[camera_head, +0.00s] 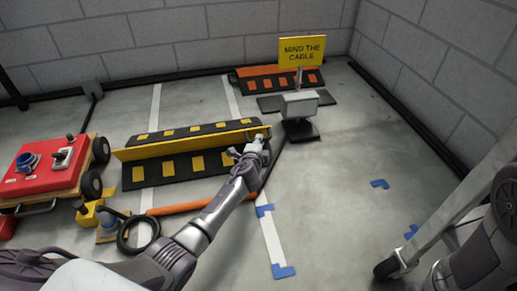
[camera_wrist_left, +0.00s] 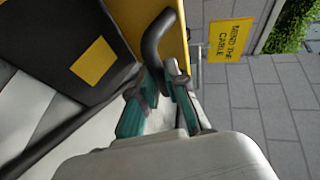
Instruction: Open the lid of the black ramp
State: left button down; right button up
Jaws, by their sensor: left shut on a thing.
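The black ramp (camera_head: 163,173) with yellow patches lies on the floor left of centre in the head view. Its long yellow lid (camera_head: 190,143) stands raised along the ramp's middle. My left gripper (camera_head: 257,143) is at the lid's right end. In the left wrist view, my left gripper (camera_wrist_left: 163,88) has its teal-padded fingers shut on the lower end of a dark curved handle (camera_wrist_left: 153,36), which is fixed to the yellow lid (camera_wrist_left: 172,22). The ramp's black surface (camera_wrist_left: 70,45) fills the upper left there. My right gripper is not seen.
A red-topped wheeled cart (camera_head: 45,165) stands at the left. An orange tube (camera_head: 180,207) and a dark cable ring (camera_head: 138,232) lie in front of the ramp. A grey box on a post (camera_head: 299,104) and a yellow sign (camera_head: 302,50) stand behind right. Floor at right is mostly clear.

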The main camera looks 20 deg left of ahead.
pick_arm(q)
jog(key=shift+s+f, duration=0.35)
jog(key=shift+f, duration=0.5)
jog(key=c, duration=1.2)
grip_release()
jog(key=shift+a, duration=0.1)
jog(key=shift+r, duration=0.1)
jog(key=shift+a+r, duration=0.1)
jog(key=shift+r, duration=0.1)
notch_tip(320, 180, up, 10)
jog(key=shift+f, duration=0.1)
